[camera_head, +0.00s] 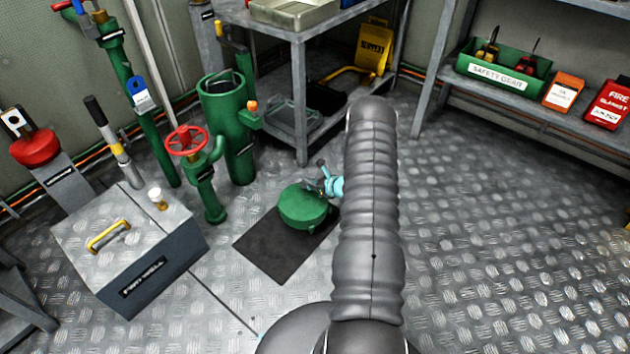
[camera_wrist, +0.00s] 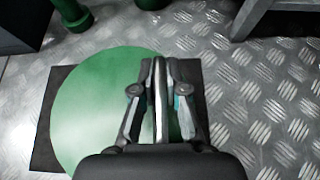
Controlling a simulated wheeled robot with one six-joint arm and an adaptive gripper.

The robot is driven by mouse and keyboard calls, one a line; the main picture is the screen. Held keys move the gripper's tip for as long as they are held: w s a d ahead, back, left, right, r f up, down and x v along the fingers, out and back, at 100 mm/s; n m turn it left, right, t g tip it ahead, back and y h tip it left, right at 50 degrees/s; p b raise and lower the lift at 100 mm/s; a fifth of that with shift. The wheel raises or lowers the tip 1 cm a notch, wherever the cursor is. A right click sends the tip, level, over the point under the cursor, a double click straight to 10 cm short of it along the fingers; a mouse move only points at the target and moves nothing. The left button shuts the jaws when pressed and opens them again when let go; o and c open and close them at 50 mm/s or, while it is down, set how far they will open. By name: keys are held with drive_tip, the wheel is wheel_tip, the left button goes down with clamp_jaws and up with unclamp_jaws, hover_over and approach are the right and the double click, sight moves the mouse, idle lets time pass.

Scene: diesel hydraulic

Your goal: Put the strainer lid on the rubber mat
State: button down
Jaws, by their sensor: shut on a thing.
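The green round strainer lid (camera_head: 303,208) is over the right part of the black rubber mat (camera_head: 270,246) on the floor. I cannot tell whether it touches the mat or is held just above it. My gripper (camera_head: 325,186) is at the lid's upper side, partly hidden behind my arm. In the wrist view, my gripper (camera_wrist: 160,95) is shut on a thin upright metal handle of the lid (camera_wrist: 85,120). The mat (camera_wrist: 45,140) shows around the lid's left and right sides.
The open green strainer body (camera_head: 225,125) and a red-wheeled valve (camera_head: 187,142) stand behind the mat. A grey box with a yellow handle (camera_head: 135,250) is at the left. A metal table (camera_head: 300,60) is behind. The floor at the right is clear.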

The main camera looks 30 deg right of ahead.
sight(293, 194)
drive_tip(key=a+f, duration=0.1)
drive_tip(key=a, duration=0.1)
drive_tip(key=a+f, duration=0.1)
drive_tip(key=a, duration=0.1)
drive_tip(key=a+f, duration=0.1)
drive_tip(key=shift+w+a+f, duration=0.2)
drive_tip(key=shift+w+a, duration=0.2)
drive_tip(key=shift+f, duration=2)
drive_tip(key=c, duration=1.2)
unclamp_jaws()
drive_tip(key=shift+s, duration=0.1)
